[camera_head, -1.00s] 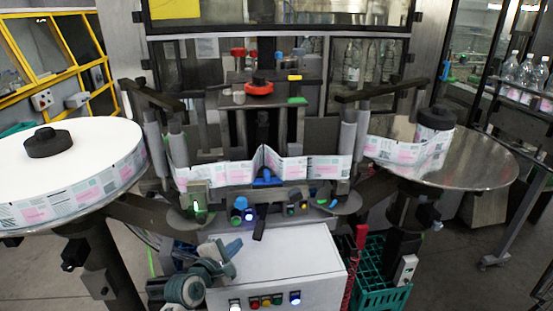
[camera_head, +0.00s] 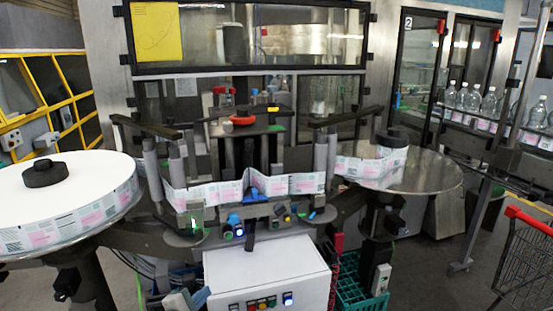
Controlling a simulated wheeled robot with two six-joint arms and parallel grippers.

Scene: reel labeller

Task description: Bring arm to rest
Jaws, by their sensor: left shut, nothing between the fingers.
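My left gripper (camera_head: 196,298) shows only as a small grey and teal part at the bottom edge, in front of the white control box (camera_head: 262,272) at its lower left corner. It is shut and holds nothing that I can see. Most of my left arm is below the picture. My right arm and gripper are out of view.
The labeller has a large white label reel (camera_head: 88,178) on the left and a round metal plate (camera_head: 425,175) with a smaller roll on the right. A green crate (camera_head: 352,293) stands low beside the control box. A red-handled cart (camera_head: 528,260) is at the right edge.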

